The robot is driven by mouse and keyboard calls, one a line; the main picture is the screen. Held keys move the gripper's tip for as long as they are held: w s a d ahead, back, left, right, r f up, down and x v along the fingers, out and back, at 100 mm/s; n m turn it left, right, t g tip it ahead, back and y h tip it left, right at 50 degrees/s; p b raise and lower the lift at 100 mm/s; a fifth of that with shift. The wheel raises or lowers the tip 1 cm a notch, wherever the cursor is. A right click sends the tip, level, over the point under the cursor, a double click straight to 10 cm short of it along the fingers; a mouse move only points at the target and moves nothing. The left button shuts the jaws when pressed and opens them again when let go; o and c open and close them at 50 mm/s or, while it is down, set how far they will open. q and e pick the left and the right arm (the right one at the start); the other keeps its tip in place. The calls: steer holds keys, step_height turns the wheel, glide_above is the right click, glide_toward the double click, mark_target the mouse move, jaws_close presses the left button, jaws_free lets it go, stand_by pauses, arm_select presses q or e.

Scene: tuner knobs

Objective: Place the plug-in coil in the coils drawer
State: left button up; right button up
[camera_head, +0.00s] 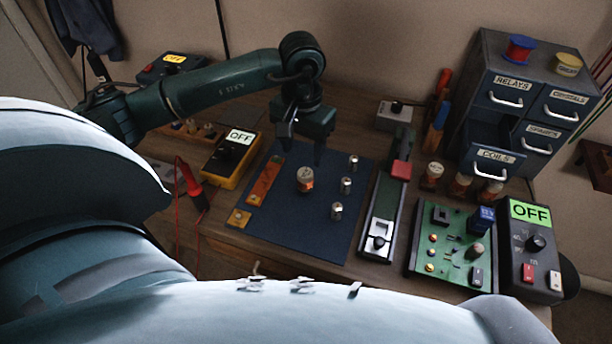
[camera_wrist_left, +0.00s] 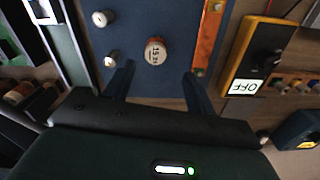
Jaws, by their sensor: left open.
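The plug-in coil (camera_head: 305,179), a small round part with a pale labelled top and copper-orange side, stands on the blue mat. In the left wrist view the coil (camera_wrist_left: 155,50) shows ahead of the fingertips, roughly between their lines and apart from them. My left gripper (camera_head: 305,143) is open and empty above the mat, behind the coil; its spread fingers also show in the left wrist view (camera_wrist_left: 160,82). The coils drawer (camera_head: 490,163) in the grey cabinet (camera_head: 481,67) is pulled out; its inside is mostly hidden. My right gripper is out of view.
Metal cylinders (camera_head: 346,185) stand right of the coil, and an orange strip (camera_head: 265,180) lies left of it. A yellow meter (camera_head: 231,156) stands left.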

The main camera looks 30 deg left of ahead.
mark_target(305, 172)
arm_select(q)
steer(key=f, duration=0.2)
steer(key=f+p, duration=0.1)
steer(key=f, duration=0.3)
steer(key=shift+d+f, duration=0.25)
steer(key=shift+d, duration=0.1)
steer(key=shift+c, duration=0.2)
steer(key=c, duration=1.1)
steer(key=shift+r, duration=0.15)
steer(key=shift+c, duration=0.2)
